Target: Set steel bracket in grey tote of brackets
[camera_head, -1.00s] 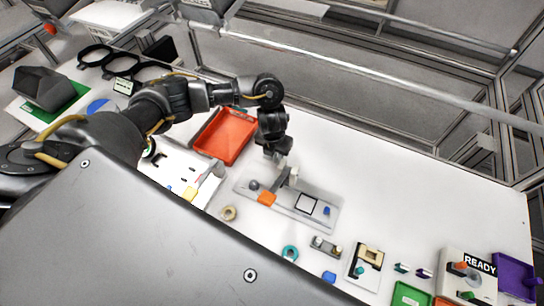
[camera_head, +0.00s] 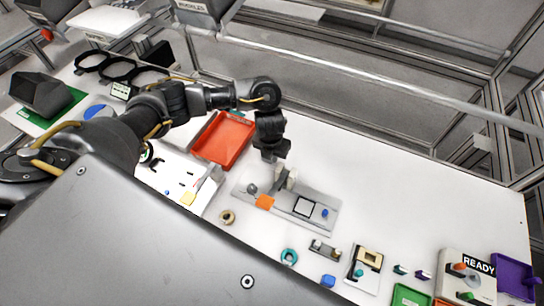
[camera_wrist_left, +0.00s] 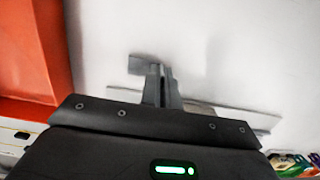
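My left gripper (camera_head: 280,174) points down over a light grey fixture plate (camera_head: 322,222) in the head view. A small light grey upright piece (camera_head: 291,180), perhaps the steel bracket, shows at its fingertips. In the left wrist view the fingers (camera_wrist_left: 161,87) are close together, with a grey flat piece (camera_wrist_left: 137,66) beside their left side. I cannot tell whether the fingers grip it. A grey bin (camera_head: 202,10) with a label stands at the top edge of the head view; I cannot tell if it is the tote of brackets. My right gripper is out of view.
A red-orange tray (camera_head: 224,139) lies behind and left of the plate. The table's back right is clear.

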